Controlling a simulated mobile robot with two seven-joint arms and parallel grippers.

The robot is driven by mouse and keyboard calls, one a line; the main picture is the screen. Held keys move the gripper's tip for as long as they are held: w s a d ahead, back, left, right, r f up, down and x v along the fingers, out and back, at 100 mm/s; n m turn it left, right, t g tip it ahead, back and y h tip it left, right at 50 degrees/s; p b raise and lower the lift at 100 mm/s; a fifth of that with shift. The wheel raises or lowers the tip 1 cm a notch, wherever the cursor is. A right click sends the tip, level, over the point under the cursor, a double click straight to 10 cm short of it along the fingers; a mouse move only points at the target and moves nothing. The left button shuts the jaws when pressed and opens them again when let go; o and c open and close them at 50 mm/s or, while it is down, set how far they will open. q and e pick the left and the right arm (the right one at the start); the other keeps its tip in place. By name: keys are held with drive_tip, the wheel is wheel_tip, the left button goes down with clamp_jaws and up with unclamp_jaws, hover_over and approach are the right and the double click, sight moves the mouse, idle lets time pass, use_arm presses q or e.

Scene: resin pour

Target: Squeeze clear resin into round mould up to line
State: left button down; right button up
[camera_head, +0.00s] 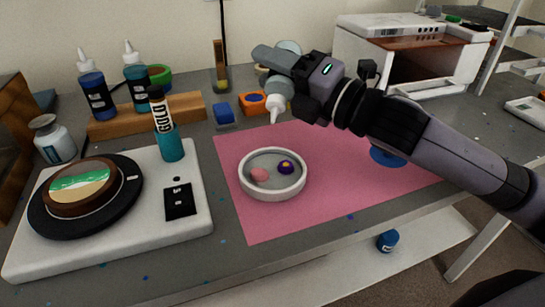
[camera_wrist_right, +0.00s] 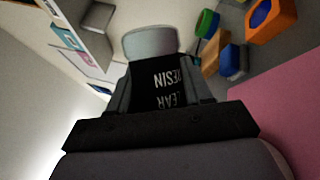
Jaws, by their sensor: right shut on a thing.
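My right gripper (camera_head: 290,82) is shut on the clear resin bottle (camera_head: 281,85). The bottle is tipped, with its white nozzle pointing down, above the pink mat behind the mould. In the right wrist view, the bottle's black label (camera_wrist_right: 170,85) with pale lettering sits between the fingers. The round mould (camera_head: 272,190) is a shallow white-rimmed dish on the pink mat (camera_head: 345,165). A pink piece and a purple flower with a yellow centre lie inside it. I cannot make out a fill line or any stream of resin. My left gripper does not show.
Two dark-labelled bottles stand in a wooden rack (camera_head: 145,115). An orange block (camera_head: 252,103) and a blue one sit behind the mat.

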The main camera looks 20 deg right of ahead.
drive_tip(key=shift+r+p, duration=1.45)
drive_tip(key=shift+r, duration=0.15)
wheel_tip(320, 180, up, 3)
drive_tip(key=p, duration=0.2)
drive_tip(key=shift+f+p, duration=0.2)
drive_tip(key=shift+p, duration=0.15)
drive_tip(key=shift+f, duration=0.1)
drive_tip(key=m+p, duration=0.1)
drive_tip(key=p, duration=0.2)
drive_tip(key=shift+r, duration=0.3)
drive_tip(key=shift+m+g+h+p, duration=0.3)
drive_tip(key=shift+m+h+p, duration=0.1)
drive_tip(key=shift+m+p, duration=0.2)
drive_tip(key=m+p, duration=0.2)
drive_tip(key=p, duration=0.2)
drive_tip(key=shift+f+g+h, duration=0.1)
drive_tip(key=shift+g+h, duration=0.2)
drive_tip(key=shift+g, duration=0.1)
drive_tip(key=shift+f+m+p, duration=0.1)
drive_tip(key=shift+m+p, duration=0.2)
drive_tip(key=shift+f, duration=0.1)
